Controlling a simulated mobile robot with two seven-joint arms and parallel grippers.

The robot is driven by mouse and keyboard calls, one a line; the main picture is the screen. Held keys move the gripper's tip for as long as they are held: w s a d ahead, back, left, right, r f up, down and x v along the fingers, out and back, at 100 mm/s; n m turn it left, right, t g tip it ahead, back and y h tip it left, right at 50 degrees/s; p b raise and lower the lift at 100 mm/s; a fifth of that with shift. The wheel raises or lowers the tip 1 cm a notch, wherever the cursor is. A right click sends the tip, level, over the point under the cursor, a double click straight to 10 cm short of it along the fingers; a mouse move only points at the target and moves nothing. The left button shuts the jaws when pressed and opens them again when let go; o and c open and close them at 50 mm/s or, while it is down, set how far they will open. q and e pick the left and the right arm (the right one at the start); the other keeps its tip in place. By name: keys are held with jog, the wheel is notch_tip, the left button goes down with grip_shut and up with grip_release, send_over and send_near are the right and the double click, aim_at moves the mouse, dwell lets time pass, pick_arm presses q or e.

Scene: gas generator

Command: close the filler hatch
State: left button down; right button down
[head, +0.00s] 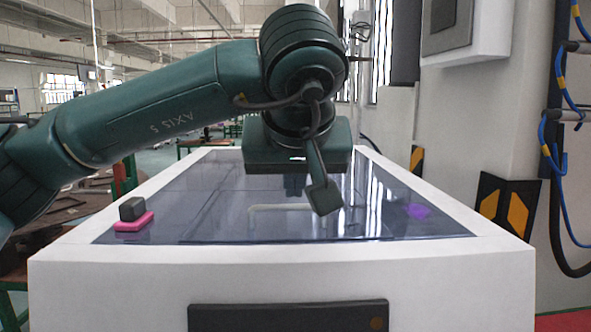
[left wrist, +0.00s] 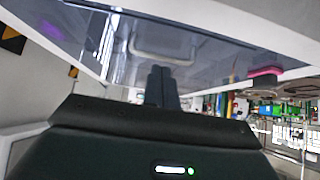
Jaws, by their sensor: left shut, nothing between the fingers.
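The generator has a white body with a dark, glossy, see-through panel (head: 225,222) across its top, which I take to be the filler hatch. The panel looks flat within the white frame; I cannot tell if it is fully down. A pale U-shaped handle (head: 282,208) is on it, also showing in the left wrist view (left wrist: 160,58). My left gripper (head: 295,190) comes in over the panel from the left, fingers pointing down just behind the handle. Its fingers (left wrist: 162,70) are together and empty. I cannot tell whether they touch the panel. My right gripper is out of view.
A dark block on a pink base (head: 133,225) stands at the panel's left front corner. A purple shape (head: 418,211) shows at its right, on or under the glass. A wall with yellow-black markers (head: 490,197) and blue hoses (head: 553,150) is to the right.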

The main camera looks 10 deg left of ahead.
pick_arm(q)
jog(key=w+f, duration=0.1)
jog(key=f, duration=0.1)
jog(key=w+f, duration=0.2)
jog(key=f, duration=0.1)
jog(key=shift+a+f, duration=0.3)
jog(key=shift+s+f, duration=0.1)
jog(key=shift+f, duration=0.7)
